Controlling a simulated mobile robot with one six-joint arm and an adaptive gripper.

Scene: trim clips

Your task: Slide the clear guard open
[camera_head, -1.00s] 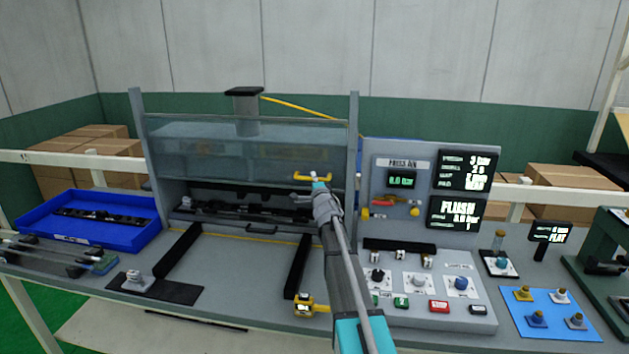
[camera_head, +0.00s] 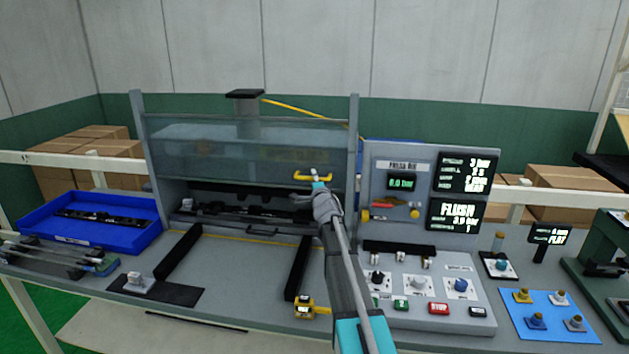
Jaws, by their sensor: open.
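The clear guard (camera_head: 215,150) is a see-through panel between two grey uprights of the press. Its lower edge hangs above the press bed, with a gap below it. A yellow handle (camera_head: 302,177) sits at the guard's lower right. My gripper (camera_head: 315,180) is open at the right end of this handle. I cannot tell whether it touches the handle, and its fingers are too small to make out well. A dark part lies in the press opening under the guard.
A control panel (camera_head: 420,292) with knobs and buttons stands right of my arm. A blue tray (camera_head: 130,232) is at the left. A blue mat (camera_head: 548,328) with small knobs lies at the right. Two black rails (camera_head: 180,254) flank the clear bench area before the press.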

